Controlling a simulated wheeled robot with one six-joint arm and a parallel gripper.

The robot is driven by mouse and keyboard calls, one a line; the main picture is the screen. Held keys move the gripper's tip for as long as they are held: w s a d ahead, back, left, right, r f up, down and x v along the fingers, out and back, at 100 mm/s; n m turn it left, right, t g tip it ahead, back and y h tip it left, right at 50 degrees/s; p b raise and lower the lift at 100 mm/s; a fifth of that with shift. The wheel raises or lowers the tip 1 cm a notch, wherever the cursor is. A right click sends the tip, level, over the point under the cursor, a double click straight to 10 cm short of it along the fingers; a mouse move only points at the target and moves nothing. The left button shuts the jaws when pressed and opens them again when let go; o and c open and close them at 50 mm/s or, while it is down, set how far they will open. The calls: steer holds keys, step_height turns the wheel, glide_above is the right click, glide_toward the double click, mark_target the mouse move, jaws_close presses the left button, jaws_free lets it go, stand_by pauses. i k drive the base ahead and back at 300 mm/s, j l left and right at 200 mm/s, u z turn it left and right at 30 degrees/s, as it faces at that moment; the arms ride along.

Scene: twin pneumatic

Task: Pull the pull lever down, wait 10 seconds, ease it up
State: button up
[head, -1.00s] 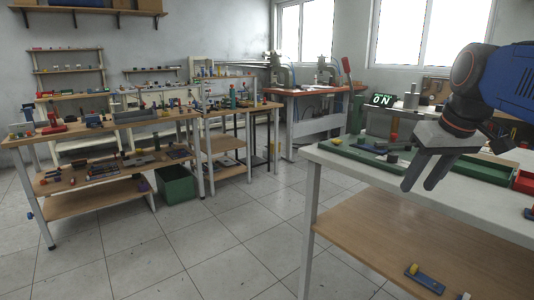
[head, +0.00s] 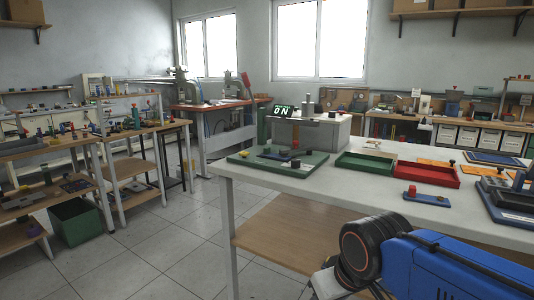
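A lever with a red handle (head: 246,80) stands tilted beside two grey presses (head: 186,88) on the red-edged bench at the back. I cannot tell whether it is the pull lever. On the near white table, a green board (head: 312,161) carries a blue piece and small knobs, one of them red. My blue arm with its black wrist fills the bottom right. My gripper's fingers are below the picture, so their state is hidden. My arm is apart from the red-handled lever and the green board.
The white table (head: 350,190) also holds a green tray (head: 365,162), a red tray (head: 428,174) and a blue block with a red knob (head: 426,197). Open floor (head: 185,240) lies to the left.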

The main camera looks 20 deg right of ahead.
mark_target(245, 76)
steer(key=i+u, duration=0.1)
steer(key=u, duration=0.35)
steer(key=i+j+u, duration=0.1)
steer(key=u, duration=0.35)
steer(key=i, duration=3.3)
steer(key=i+z, duration=0.1)
steer(key=i, duration=0.35)
steer(key=i+j+z, duration=0.15)
steer(key=i, duration=0.3)
steer(key=i+j+z, duration=0.1)
steer(key=i, duration=0.35)
steer(key=z, duration=3.55)
steer(key=k+l, duration=0.1)
